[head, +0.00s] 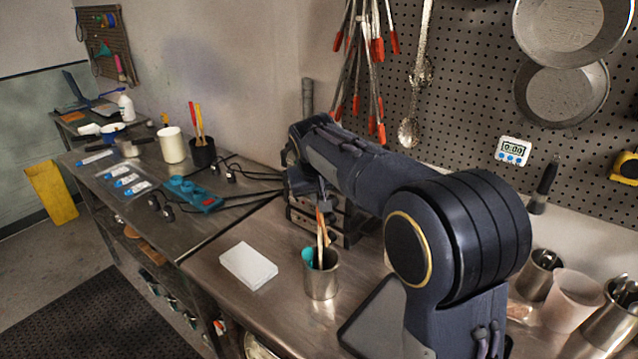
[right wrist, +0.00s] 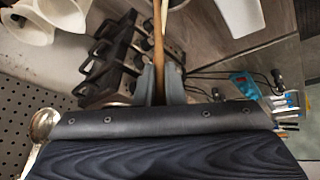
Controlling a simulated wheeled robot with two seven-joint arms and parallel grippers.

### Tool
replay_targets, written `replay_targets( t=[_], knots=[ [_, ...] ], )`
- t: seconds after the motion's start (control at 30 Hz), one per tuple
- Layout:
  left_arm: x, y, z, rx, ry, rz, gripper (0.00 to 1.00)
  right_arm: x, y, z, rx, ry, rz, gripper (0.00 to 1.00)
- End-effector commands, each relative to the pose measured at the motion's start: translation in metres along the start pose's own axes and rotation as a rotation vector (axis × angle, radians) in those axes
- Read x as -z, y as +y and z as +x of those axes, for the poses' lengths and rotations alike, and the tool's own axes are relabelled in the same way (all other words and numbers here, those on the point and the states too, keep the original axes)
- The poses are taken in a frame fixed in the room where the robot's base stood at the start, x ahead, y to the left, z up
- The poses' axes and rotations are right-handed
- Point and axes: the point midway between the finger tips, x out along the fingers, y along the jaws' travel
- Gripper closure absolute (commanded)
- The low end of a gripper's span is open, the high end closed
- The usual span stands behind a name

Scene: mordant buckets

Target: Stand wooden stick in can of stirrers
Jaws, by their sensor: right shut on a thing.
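The metal can of stirrers (head: 321,281) stands upright on the near bench, with a teal-ended stirrer (head: 308,257) leaning at its left rim. My right gripper (head: 322,206) is above the can, shut on a thin wooden stick (head: 321,238). The stick is near upright, and its lower part is at the can's mouth. How deep it reaches inside is hidden by the can wall. In the right wrist view the stick (right wrist: 158,50) runs between the two grey fingers, with a paler stick close beside it. My left gripper is not in view.
A white block (head: 248,265) lies left of the can, with bare metal bench around it. A dark rack (head: 355,222) stands behind the can. Metal cups (head: 539,272) stand at far right.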

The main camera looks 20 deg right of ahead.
Motion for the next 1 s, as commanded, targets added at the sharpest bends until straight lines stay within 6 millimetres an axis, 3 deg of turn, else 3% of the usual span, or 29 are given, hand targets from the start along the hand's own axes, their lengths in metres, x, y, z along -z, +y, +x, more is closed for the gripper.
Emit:
replay_targets(
  t=[0.33,1.0],
  knots=[
    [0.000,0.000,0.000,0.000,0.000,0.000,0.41,-0.017,-0.007,0.031,-0.001,-0.002,0.001,1.00],
    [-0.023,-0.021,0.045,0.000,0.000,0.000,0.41,-0.046,-0.007,0.095,-0.001,-0.001,0.002,1.00]
  ],
)
